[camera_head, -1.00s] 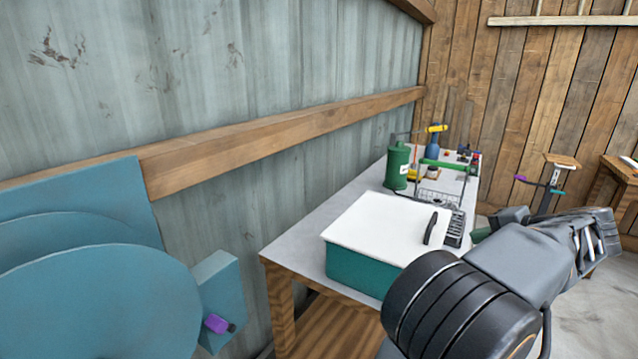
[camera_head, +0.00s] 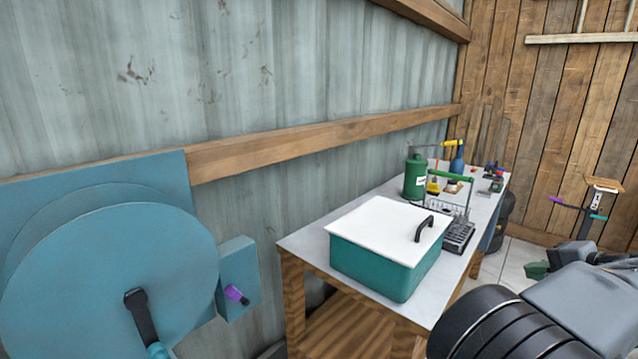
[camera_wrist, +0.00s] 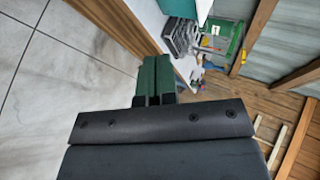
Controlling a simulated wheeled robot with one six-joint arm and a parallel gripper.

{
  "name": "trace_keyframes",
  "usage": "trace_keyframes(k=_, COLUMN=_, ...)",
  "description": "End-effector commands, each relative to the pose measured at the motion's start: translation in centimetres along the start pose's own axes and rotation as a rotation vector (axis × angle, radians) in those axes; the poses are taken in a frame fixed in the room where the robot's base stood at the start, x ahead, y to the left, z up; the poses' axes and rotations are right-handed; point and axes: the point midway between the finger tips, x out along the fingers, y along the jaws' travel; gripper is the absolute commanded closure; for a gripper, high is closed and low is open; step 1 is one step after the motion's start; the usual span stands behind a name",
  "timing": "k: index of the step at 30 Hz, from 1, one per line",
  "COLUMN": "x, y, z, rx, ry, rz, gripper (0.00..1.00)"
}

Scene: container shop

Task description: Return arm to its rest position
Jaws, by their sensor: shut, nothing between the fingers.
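My gripper (camera_wrist: 155,80) shows in the wrist view as two green fingers side by side, shut with nothing between them. It is over open floor beside the workbench, which appears tilted in that view. In the head view my dark arm is at the lower right. A small green part (camera_head: 537,270) shows beyond the arm there, and I cannot tell whether it is a fingertip.
A workbench (camera_head: 312,244) along the wall bears a teal box with a white lid (camera_head: 385,222), a green canister (camera_head: 414,178) and a wire basket (camera_head: 438,209). A blue round machine (camera_head: 100,270) is at the left. A small stand (camera_head: 594,213) is at the far right. Tiled floor (camera_wrist: 50,100) is clear.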

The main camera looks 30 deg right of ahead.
Motion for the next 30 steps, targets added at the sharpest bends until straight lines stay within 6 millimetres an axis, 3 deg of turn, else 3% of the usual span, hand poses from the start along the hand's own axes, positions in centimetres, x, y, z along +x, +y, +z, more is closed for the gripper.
trace_keyframes(k=8, x=1.5, y=4.3, z=0.1, rx=0.082, ry=0.038, rz=0.157, gripper=1.00)
trace_keyframes(k=14, x=4.4, y=5.9, z=3.3, rx=0.066, ry=0.002, rz=0.345, gripper=1.00)
trace_keyframes(k=23, x=9.8, y=3.9, z=10.9, rx=-0.161, ry=-0.129, rz=0.565, gripper=1.00)
trace_keyframes(k=26, x=11.5, y=2.5, z=14.8, rx=-0.302, ry=-0.189, rz=0.633, gripper=1.00)
trace_keyframes(k=30, x=13.4, y=0.1, z=21.8, rx=-0.589, ry=-0.291, rz=0.705, gripper=1.00)
